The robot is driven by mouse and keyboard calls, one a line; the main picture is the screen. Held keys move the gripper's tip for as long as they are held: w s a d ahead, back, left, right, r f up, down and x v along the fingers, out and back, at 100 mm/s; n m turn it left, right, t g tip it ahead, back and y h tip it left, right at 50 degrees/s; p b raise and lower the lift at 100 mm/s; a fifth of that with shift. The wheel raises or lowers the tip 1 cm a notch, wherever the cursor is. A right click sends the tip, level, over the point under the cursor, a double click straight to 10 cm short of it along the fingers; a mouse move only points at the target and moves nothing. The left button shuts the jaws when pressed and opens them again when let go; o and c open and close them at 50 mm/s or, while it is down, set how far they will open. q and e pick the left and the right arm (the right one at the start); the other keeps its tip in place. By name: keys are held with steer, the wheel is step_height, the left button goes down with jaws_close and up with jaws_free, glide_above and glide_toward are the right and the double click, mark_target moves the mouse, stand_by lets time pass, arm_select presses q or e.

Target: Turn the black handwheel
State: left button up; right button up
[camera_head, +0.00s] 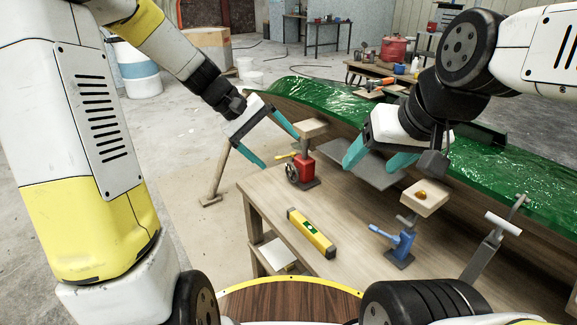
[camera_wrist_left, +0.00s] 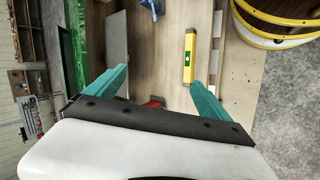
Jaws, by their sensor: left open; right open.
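The black handwheel (camera_head: 292,173) is on the near left side of a small red jack (camera_head: 304,168) on the wooden bench. The jack has a yellow lever and a wooden block above it. My left gripper (camera_head: 281,150) is open and empty, its teal fingers spread just behind and left of the jack. In the left wrist view a bit of the red jack (camera_wrist_left: 153,103) shows by the gripper's dark edge; the handwheel is hidden there. My right gripper (camera_head: 367,166) is open and empty above a grey plate, right of the red jack.
A yellow level (camera_head: 311,233) lies on the bench (camera_head: 350,265). A blue jack (camera_head: 400,245) with a wooden block (camera_head: 424,198) above it stands at right, near a grey clamp (camera_head: 487,250). The green hull (camera_head: 310,97) runs along behind. The bench between level and blue jack is clear.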

arm_select(q)
steer(key=s+a+r+m+t+y, duration=0.1)
steer(key=s+a+r+y, duration=0.15)
steer(key=s, duration=0.35)
steer(key=s+a+r+m+t+y, duration=0.1)
steer(key=s+a+r+t, duration=0.2)
steer(key=s, duration=0.4)
steer(key=w+d+f+n+g+h, duration=0.1)
steer(key=w+d+f+n+h, duration=0.15)
steer(key=w+f+n, duration=0.35)
steer(key=w+d+f+n+g+h, duration=0.2)
steer(key=w+n+h, duration=0.1)
steer(key=w, duration=0.6)
steer(key=w+d+f+n+g+h, duration=0.1)
steer(key=w+d+f+n+h, duration=0.15)
steer(key=w+f+n, duration=0.35)
steer(key=w+f+n+t+h, duration=0.2)
steer(key=w+f+n, duration=0.4)
steer(key=w+f, duration=0.15)
steer(key=n+t, duration=0.7)
steer(key=n, duration=0.3)
glide_toward(291, 173)
steer(key=shift+w+d+f+h, duration=0.25)
steer(key=shift+w, duration=0.15)
steer(key=shift+w+d+f, duration=0.1)
steer(key=shift+w+d, duration=0.15)
steer(key=shift+x, duration=3.55)
steer(key=c, duration=1.1)
